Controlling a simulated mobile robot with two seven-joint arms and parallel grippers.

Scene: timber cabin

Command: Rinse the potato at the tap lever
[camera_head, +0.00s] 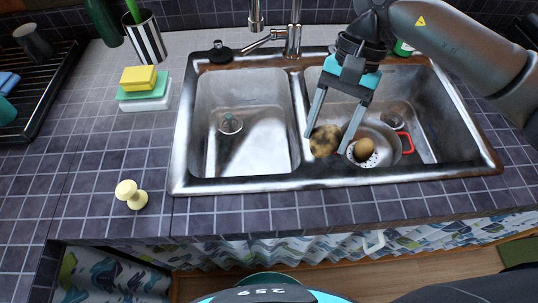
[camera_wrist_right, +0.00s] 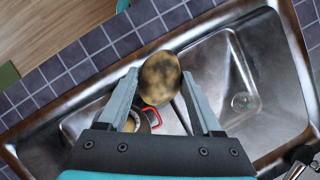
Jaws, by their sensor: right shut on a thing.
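My right gripper (camera_head: 325,144) is shut on a brown potato with dark dirt patches (camera_head: 323,138). It holds the potato over the right basin near the divider, and the potato also shows between the fingers in the wrist view (camera_wrist_right: 160,78). The tap lever (camera_head: 260,42) sticks out to the left of the tap body (camera_head: 293,38) behind the sink, apart from the gripper. The spout (camera_head: 256,16) hangs above the left basin's back edge. No water shows. My left gripper is out of view.
The left basin (camera_head: 248,140) is empty apart from its drain fitting. A pale yellow knob-shaped thing (camera_head: 131,195) and stacked sponges (camera_head: 140,80) stand on the counter left of the sink. A striped cup (camera_head: 146,38) and a dish rack (camera_head: 40,95) are farther left.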

